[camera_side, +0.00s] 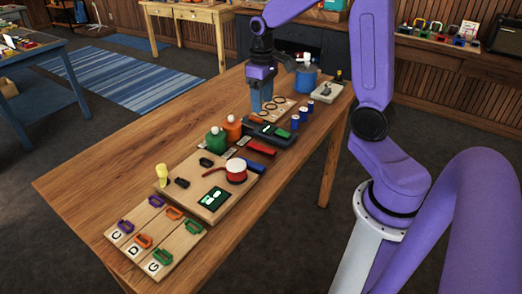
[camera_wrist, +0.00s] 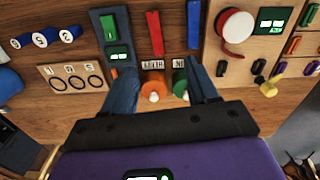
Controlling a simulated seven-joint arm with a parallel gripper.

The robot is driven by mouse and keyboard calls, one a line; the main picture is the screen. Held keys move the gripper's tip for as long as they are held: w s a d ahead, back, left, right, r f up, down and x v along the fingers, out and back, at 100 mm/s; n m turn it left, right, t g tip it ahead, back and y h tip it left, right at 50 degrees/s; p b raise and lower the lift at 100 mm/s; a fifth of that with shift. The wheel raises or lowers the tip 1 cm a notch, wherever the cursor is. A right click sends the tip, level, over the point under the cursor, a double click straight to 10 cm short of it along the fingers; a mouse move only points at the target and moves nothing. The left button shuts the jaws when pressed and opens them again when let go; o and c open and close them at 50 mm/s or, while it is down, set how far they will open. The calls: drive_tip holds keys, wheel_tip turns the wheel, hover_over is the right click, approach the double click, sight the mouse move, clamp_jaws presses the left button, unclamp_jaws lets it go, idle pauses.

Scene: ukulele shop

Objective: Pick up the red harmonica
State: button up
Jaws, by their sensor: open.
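The red harmonica (camera_side: 261,147) lies flat on the wooden table between a green bar and a blue bar. It also shows in the wrist view (camera_wrist: 155,33), upper middle, beyond the fingers. My gripper (camera_side: 263,110) hangs above the table, farther back than the harmonica in the side view. Its two blue fingers are spread apart and empty. In the wrist view my gripper (camera_wrist: 163,82) frames the orange and green bottles, with the red harmonica clear of the fingertips. Nothing hides the harmonica's upper face.
An orange bottle (camera_side: 233,128) and a green bottle (camera_side: 216,140) stand beside the harmonica. A blue bar (camera_wrist: 193,25) and a green bar (camera_wrist: 123,25) flank it. A board with a red-and-white round item (camera_side: 236,171) is nearer the camera. Small blue cylinders (camera_side: 294,121) stand to the right.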

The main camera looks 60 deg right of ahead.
hover_over(261, 147)
drive_tip(key=f, duration=1.2)
drive_tip(key=shift+s+a, duration=0.2)
drive_tip(key=shift+s, duration=0.2)
drive_tip(key=shift+w+d+f, duration=0.1)
drive_tip(key=shift+w+f, duration=0.1)
drive_tip(key=shift+f, duration=1.2)
drive_tip(key=shift+w+d+f, duration=0.1)
drive_tip(key=shift+w+f, duration=0.1)
drive_tip(key=shift+f, duration=1.15)
clamp_jaws()
